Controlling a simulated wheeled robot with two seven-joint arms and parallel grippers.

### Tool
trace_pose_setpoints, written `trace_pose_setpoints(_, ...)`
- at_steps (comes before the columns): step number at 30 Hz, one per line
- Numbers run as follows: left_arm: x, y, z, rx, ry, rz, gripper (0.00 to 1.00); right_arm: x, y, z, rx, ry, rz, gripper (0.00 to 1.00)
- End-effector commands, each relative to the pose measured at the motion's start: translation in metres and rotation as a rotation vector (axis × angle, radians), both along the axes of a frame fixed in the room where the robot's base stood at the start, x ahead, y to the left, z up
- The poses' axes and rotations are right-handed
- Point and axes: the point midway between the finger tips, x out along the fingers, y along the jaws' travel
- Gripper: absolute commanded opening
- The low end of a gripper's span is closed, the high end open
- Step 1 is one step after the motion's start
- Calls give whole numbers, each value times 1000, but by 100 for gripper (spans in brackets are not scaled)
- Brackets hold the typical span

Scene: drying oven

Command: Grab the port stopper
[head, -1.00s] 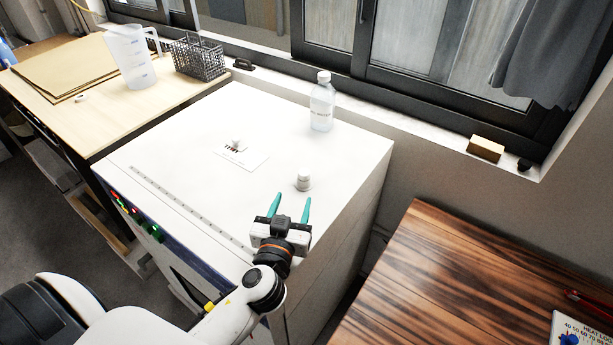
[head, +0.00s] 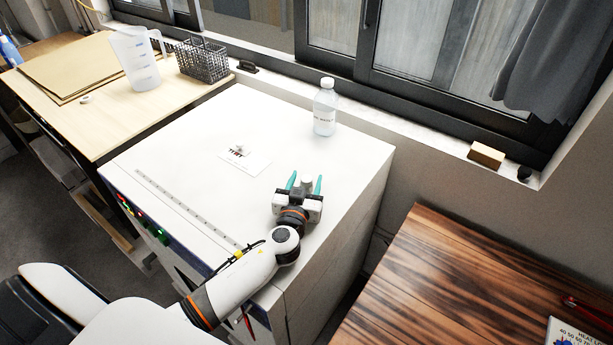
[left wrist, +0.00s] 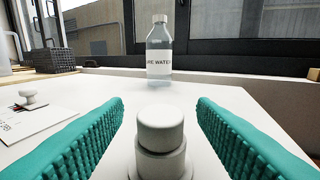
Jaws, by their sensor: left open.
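A white stepped stopper (left wrist: 160,150), which looks like the port stopper, stands upright on the white oven top. It also shows in the head view (head: 306,184), partly hidden by my gripper. My left gripper (head: 305,178) is low over the oven top near its right edge. Its teal ribbed fingers are open, one on each side of the stopper, with visible gaps in the left wrist view. My right gripper is not in view.
A labelled water bottle (head: 325,108) stands behind the stopper on the oven top (head: 185,150). A card (head: 258,163) with a small white knob (head: 239,150) lies to the left. A wooden table (head: 440,290) is at right.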

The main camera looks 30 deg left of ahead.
Motion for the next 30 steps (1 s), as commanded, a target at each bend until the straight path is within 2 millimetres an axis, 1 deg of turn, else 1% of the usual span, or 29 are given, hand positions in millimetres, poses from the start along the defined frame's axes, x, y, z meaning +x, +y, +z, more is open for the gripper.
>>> trace_pose_setpoints(1,6,2,2,1,-1,0,52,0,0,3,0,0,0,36)
trace_pose_setpoints(3,9,3,1,1,0,0,52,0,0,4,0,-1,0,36)
trace_pose_setpoints(10,11,3,-1,0,0,0,52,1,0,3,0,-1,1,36)
trace_pose_setpoints(11,11,3,-1,-1,0,1,50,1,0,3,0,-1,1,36)
trace_pose_setpoints(12,11,3,-1,0,0,1,44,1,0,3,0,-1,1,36)
trace_pose_setpoints(19,10,3,-1,-1,0,1,6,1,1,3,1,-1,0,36)
trace_pose_setpoints(20,10,3,-1,-1,0,1,5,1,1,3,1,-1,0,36)
trace_pose_setpoints(27,10,3,-1,-1,1,1,4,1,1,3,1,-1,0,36)
trace_pose_setpoints(30,11,3,5,-3,-2,1,4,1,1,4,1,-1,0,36)
